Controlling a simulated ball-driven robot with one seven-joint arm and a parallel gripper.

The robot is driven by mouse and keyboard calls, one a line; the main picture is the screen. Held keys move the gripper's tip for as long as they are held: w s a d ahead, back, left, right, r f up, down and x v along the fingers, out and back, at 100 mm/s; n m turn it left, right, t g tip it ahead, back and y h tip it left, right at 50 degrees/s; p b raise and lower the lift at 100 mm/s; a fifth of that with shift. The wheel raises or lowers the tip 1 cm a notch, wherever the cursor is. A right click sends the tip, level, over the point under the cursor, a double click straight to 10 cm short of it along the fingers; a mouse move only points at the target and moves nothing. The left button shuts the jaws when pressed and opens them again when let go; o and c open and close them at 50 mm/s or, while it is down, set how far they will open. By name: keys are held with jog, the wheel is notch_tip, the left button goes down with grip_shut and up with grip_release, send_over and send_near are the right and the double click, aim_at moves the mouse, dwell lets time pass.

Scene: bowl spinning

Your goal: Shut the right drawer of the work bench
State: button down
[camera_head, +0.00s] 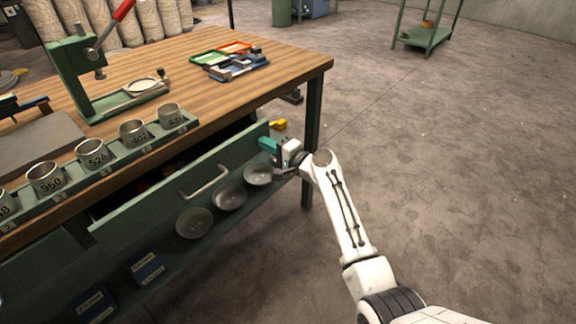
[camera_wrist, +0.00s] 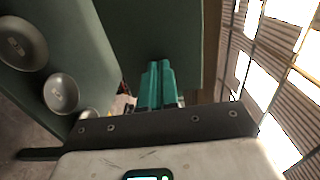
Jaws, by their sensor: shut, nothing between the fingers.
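The work bench (camera_head: 200,85) has a wooden top and a green frame. Its right drawer is pulled out, with a dark gap behind its green front (camera_head: 150,207), which has a light handle (camera_head: 205,181). My gripper (camera_head: 268,145) is at the right end of that front, near its upper corner. Its teal fingers are together and hold nothing; they also show in the wrist view (camera_wrist: 158,84), close to green panels (camera_wrist: 150,28). I cannot tell whether the fingers touch the drawer.
Bowls (camera_head: 229,196) sit on the lower shelf (camera_head: 180,262), with blue boxes (camera_head: 147,268). Numbered cups (camera_head: 92,152) stand in a rack along the bench edge. A lever press (camera_head: 75,70) and open cases (camera_head: 228,60) are on top. The floor (camera_head: 450,170) to the right is clear.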

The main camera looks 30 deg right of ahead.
aim_at(253, 135)
jog(key=b+x, duration=0.2)
jog(key=x, duration=0.3)
jog(key=shift+w+f+b, duration=0.1)
jog(key=shift+w+b, duration=0.05)
jog(key=shift+b, duration=0.25)
jog(key=shift+w+a, duration=0.1)
jog(key=shift+w, duration=0.1)
jog(key=shift+w+r, duration=0.1)
jog(key=shift+r, duration=0.25)
jog(key=shift+a+r, duration=0.1)
